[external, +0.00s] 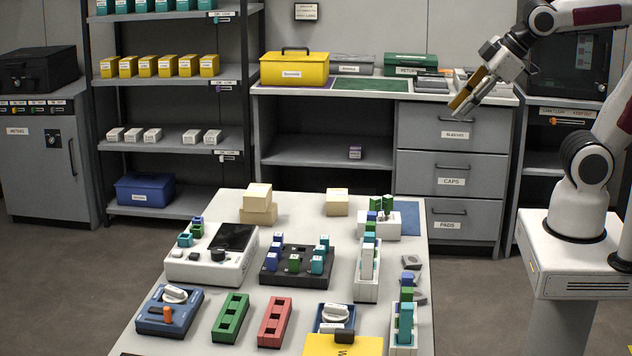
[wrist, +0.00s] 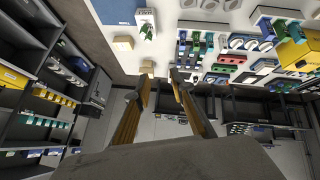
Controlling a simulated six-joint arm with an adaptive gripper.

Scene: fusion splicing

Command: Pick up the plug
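My gripper (external: 464,104) is raised in the air at the upper right of the external view, in front of the back counter and well away from the table. In the wrist view my gripper (wrist: 162,84) has its two orange-padded fingers apart with nothing between them. No object is clearly identifiable as the plug. Several small blue, green and teal capped pieces stand in the black block (external: 297,264) and in white holders on the table. A small orange piece (external: 167,314) stands on the blue device (external: 170,310) at the table's front left.
The table (external: 205,305) also bears a white device with a dark screen (external: 212,255), a green rack (external: 231,318), a red rack (external: 275,322), beige boxes (external: 258,205) and a yellow item (external: 343,345). Shelves (external: 175,85) and a drawer counter (external: 450,150) stand behind.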

